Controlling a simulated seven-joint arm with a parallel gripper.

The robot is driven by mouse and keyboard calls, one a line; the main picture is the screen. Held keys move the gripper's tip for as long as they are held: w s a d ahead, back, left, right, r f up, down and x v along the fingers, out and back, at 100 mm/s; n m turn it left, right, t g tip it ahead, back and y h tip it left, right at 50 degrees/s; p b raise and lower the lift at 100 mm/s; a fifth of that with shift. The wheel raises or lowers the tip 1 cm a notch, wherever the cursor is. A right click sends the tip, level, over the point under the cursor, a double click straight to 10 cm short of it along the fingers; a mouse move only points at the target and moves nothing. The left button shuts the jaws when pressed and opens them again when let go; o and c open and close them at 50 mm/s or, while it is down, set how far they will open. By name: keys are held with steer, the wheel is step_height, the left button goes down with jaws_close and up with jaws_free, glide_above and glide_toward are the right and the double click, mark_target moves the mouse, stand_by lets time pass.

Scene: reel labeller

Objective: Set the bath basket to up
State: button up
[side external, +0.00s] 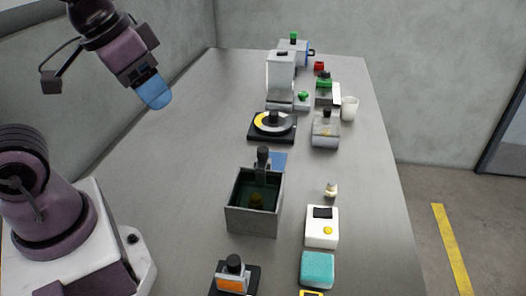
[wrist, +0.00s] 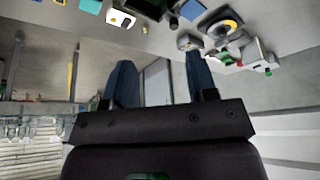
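The bath (side external: 255,220) is a grey open-topped box with dark green inside, standing mid-table in the side view. A dark upright handle with a black knob (side external: 263,155) rises at its back edge, seemingly the basket's. In the wrist view the knob (wrist: 173,22) shows near the top edge. My gripper (side external: 153,93) is high above the table's left side, well apart from the bath. Its two blue fingers are spread with nothing between them in the wrist view (wrist: 160,82).
A blue plate (side external: 278,162) lies behind the bath. A black dial unit (side external: 272,126) stands farther back, with several machines beyond. A white box (side external: 322,227), a teal block (side external: 317,269) and an orange-fronted device (side external: 233,279) stand nearby. The table's left side is clear.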

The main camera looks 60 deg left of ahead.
steer(key=w+a+f+g, duration=0.1)
steer(key=w+f+g, duration=0.25)
steer(key=w, duration=0.55)
steer(key=m+g, duration=0.1)
steer(key=m, duration=0.1)
glide_toward(263, 149)
step_height(263, 149, down, 10)
steer(key=shift+w+r, duration=0.15)
steer(key=shift+r, duration=0.05)
